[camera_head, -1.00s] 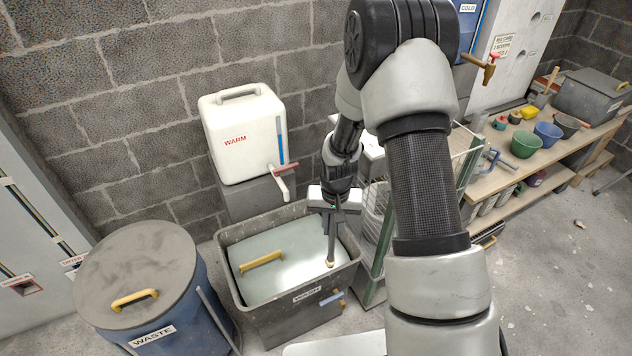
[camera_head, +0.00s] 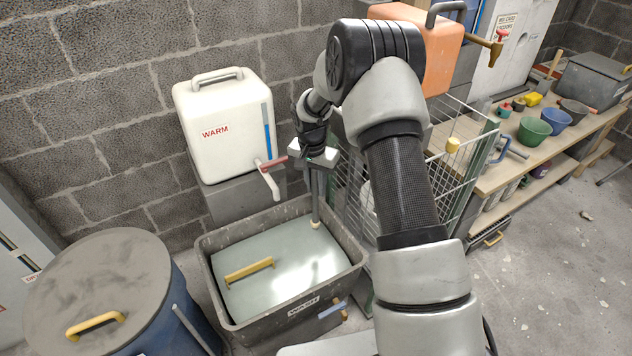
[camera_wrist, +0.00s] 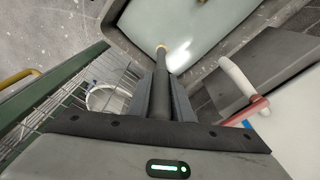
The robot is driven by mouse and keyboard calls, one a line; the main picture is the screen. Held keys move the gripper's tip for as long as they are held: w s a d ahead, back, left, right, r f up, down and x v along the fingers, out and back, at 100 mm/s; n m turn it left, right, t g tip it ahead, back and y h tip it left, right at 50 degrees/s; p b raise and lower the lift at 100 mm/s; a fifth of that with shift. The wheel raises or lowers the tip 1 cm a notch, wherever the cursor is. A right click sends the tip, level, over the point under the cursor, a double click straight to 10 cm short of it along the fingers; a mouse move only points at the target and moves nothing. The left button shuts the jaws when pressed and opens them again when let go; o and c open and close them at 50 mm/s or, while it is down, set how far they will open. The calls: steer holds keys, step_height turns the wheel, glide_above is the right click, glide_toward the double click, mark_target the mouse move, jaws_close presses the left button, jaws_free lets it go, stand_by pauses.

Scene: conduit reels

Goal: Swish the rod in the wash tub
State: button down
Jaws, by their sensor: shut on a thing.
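My gripper (camera_head: 315,172) is shut on a dark rod (camera_head: 315,208) with a pale tip, held pointing down. In the wrist view the rod (camera_wrist: 161,68) runs between the fingers. The grey wash tub (camera_head: 345,283), labelled WASH, stands below. A pale, glossy, lid-like surface (camera_head: 285,292) with a yellow handle (camera_head: 249,271) fills the tub's opening. The rod's tip shows at the back right of this surface, inside the rim. I cannot tell whether it touches. No part of the tip looks sunk. Any water is not clearly visible.
A white WARM container (camera_head: 225,115) with a red-levered spout stands behind the tub. A lidded blue waste barrel (camera_head: 185,315) is at left. A wire rack (camera_head: 470,160) stands close at right. A bench (camera_head: 560,150) with bowls (camera_head: 533,130) is farther right.

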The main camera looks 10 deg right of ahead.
mark_target(316, 221)
step_height(316, 221, down, 16)
steer(key=b, duration=1)
steer(key=shift+f, duration=0.2)
